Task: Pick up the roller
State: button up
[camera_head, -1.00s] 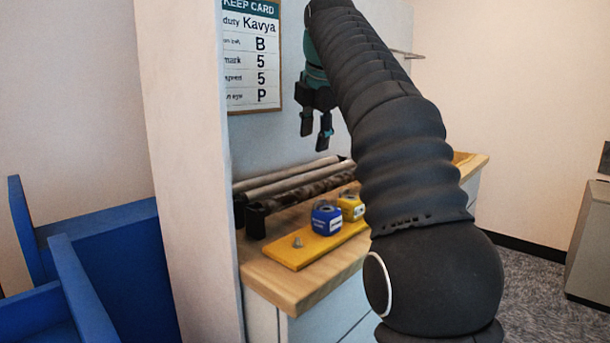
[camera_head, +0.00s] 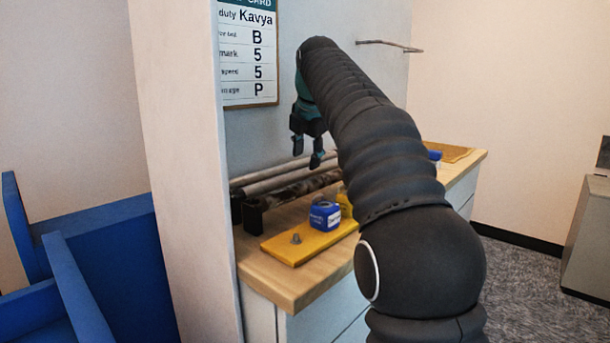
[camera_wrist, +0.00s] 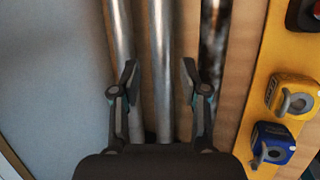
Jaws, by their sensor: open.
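Several long rollers lie side by side at the back of the wooden counter. In the wrist view they are a shiny grey left roller (camera_wrist: 119,40), a shiny grey middle roller (camera_wrist: 161,60) and a dark, mottled right roller (camera_wrist: 213,50). In the head view a grey roller (camera_head: 270,181) lies behind the mottled one (camera_head: 296,190). My gripper (camera_head: 306,158) is open and empty above the rollers. In the wrist view my gripper's fingertips (camera_wrist: 159,67) appear on either side of the middle roller; the left fingertip overlaps the left roller. My arm hides the rollers' right ends.
A yellow board (camera_head: 285,250) with a blue block (camera_head: 325,215), a yellow block (camera_wrist: 290,95) and a peg lies in front of the rollers. Black holders (camera_head: 254,216) support their near ends. A white partition (camera_head: 180,170) stands left. A card hangs behind.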

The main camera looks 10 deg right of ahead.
aim_at(307, 169)
jog(key=x, duration=0.3)
jog(key=b+x, duration=0.1)
jog(key=x, duration=0.1)
jog(key=shift+d+f, duration=0.1)
jog(key=shift+d, duration=0.15)
grip_shut()
